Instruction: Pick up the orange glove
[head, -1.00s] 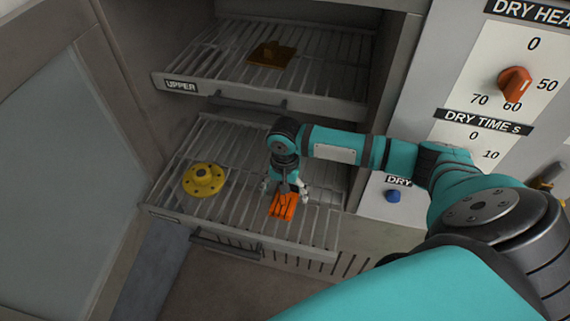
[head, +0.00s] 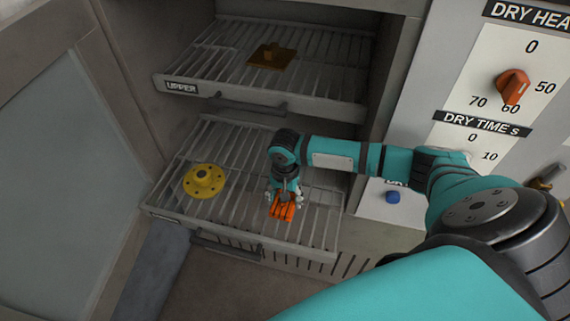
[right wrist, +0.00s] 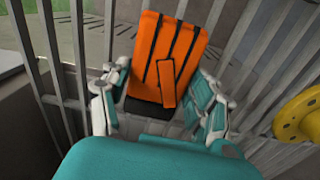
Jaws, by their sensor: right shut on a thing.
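The orange glove (head: 282,212) with dark stripes lies at the front of the lower wire rack (head: 240,141). My right gripper (head: 284,198) reaches down over it from above and is shut on it. In the right wrist view the glove (right wrist: 176,55) sits between the two fingers of the gripper (right wrist: 160,103), its dark cuff end toward the palm. Whether the glove still touches the rack bars cannot be told. My left gripper is not in view.
A yellow flanged part (head: 204,181) sits on the lower rack, left of the glove. The upper rack (head: 330,62) holds a brown piece (head: 272,55). A control panel with an orange knob (head: 513,86) and blue button (head: 393,197) stands at right. An open door (head: 55,170) is at left.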

